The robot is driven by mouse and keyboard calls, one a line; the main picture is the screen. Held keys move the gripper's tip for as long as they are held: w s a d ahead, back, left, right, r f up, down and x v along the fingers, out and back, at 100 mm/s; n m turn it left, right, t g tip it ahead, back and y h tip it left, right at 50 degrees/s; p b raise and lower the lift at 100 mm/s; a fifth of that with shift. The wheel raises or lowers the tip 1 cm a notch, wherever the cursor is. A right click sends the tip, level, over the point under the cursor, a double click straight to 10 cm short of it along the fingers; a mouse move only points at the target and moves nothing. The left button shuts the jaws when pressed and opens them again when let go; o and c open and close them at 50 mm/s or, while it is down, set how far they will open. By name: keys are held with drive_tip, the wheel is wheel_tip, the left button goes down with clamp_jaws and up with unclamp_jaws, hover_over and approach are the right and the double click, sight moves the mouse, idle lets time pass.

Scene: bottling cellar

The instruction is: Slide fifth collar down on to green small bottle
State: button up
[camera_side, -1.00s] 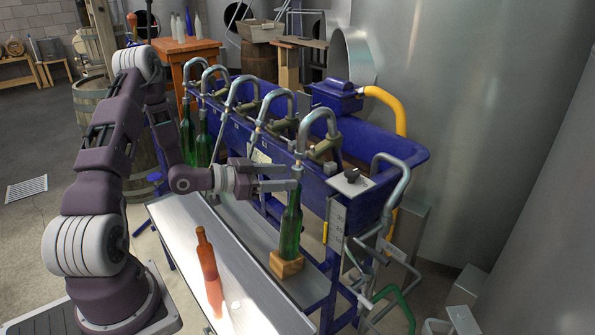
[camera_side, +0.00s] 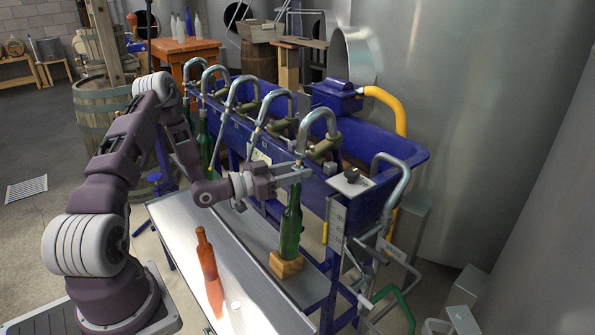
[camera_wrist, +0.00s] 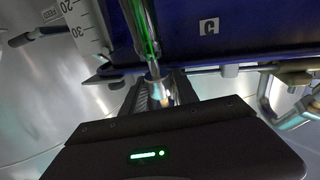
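The green small bottle (camera_side: 290,228) stands upright on a wooden block (camera_side: 286,263) under the front, fifth spout (camera_side: 318,121) of the blue filler. My gripper (camera_side: 297,173) is at the bottle's mouth, at the lower end of that spout, with its fingers reaching in from the left. The fifth collar cannot be told apart from the spout end and fingers there. In the wrist view the metal tube (camera_wrist: 152,68) with a green reflection runs down between my fingers (camera_wrist: 160,92). Whether they grip the collar or stand around it is unclear.
An orange-brown bottle (camera_side: 207,262) stands on the metal bench (camera_side: 262,300) to the left. Another green bottle (camera_side: 205,140) stands under a farther spout. The blue trough (camera_side: 235,130) and its several spouts border my gripper behind.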

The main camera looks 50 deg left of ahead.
drive_tip(key=shift+c, duration=1.4)
drive_tip(key=shift+s+f, duration=0.25)
drive_tip(key=shift+f, duration=0.95)
drive_tip(key=o, duration=0.8)
drive_tip(key=shift+c, duration=0.2)
drive_tip(key=v, duration=0.7)
